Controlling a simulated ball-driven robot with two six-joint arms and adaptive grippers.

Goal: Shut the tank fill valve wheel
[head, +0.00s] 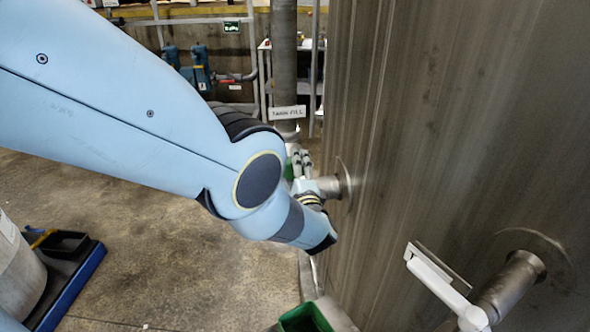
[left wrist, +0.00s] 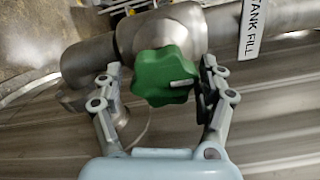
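The tank fill valve wheel is a green, lobed knob (left wrist: 165,78) on a grey metal pipe, with a white "TANK FILL" label (left wrist: 252,25) beside it in the left wrist view. My left gripper (left wrist: 160,70) is open, with one finger on each side of the wheel. The right-hand finger touches or nearly touches the wheel; a gap shows at the left-hand finger. In the head view, the wheel (head: 288,169) is mostly hidden behind my left arm and gripper (head: 302,160). The label (head: 287,113) hangs above it. My right gripper is not in view.
A large brown metal tank wall (head: 460,120) fills the right side. A white lever handle (head: 440,280) on a pipe stub juts from it at lower right. A green-lined container (head: 305,318) is at the bottom. Open concrete floor (head: 150,265) lies at left.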

